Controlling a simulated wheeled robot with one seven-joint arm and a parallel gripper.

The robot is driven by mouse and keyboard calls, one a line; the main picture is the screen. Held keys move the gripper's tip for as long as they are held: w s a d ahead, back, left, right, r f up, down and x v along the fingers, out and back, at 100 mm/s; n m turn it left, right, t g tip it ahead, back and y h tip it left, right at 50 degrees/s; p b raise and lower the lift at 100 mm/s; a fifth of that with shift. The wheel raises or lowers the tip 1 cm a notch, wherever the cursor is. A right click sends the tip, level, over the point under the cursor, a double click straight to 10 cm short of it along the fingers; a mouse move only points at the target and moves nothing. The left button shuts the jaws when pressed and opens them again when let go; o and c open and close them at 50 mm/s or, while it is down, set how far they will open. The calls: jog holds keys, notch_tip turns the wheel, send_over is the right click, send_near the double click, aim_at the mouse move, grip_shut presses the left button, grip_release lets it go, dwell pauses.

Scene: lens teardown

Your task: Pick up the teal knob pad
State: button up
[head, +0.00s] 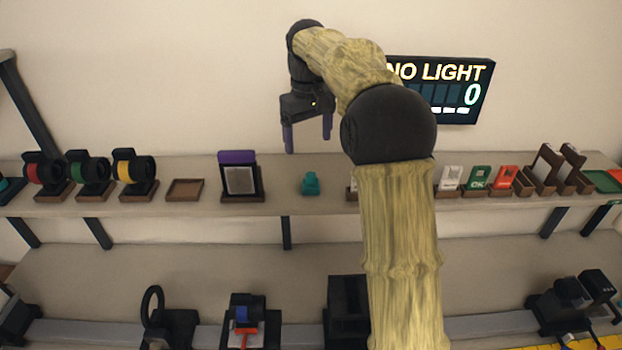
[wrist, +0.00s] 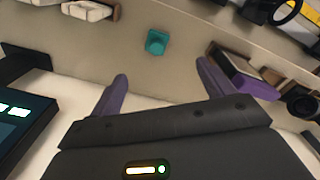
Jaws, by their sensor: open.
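The teal knob pad (head: 311,184) is a small teal block with a raised knob, standing on the upper shelf near the middle in the head view. It also shows in the wrist view (wrist: 156,43), above and between my fingertips and apart from them. My gripper (head: 308,142) has two purple fingers, is open and empty, and hangs above the shelf over the teal knob pad in the head view. In the wrist view my gripper (wrist: 161,70) has its fingers spread wide with nothing between them. Nothing hides the pad.
On the upper shelf (head: 285,196), a purple-topped stand (head: 238,176) is left of the pad and an empty brown tray (head: 184,190) is farther left. Small holders with cards (head: 479,178) stand to the right. A lit display (head: 455,88) hangs on the wall behind.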

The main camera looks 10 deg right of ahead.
aim_at(310, 174)
jog(key=r, duration=0.2)
jog(key=w+r, duration=0.1)
jog(key=shift+w+d+r+p, duration=0.1)
jog(key=shift+d+r+p, duration=0.2)
jog(key=shift+r, duration=0.1)
notch_tip(310, 174, down, 12)
jog(key=shift+f+p, duration=0.15)
jog(key=shift+p, duration=0.45)
jog(key=shift+f, duration=0.1)
notch_tip(310, 174, down, 5)
jog(key=shift+p, duration=1.25)
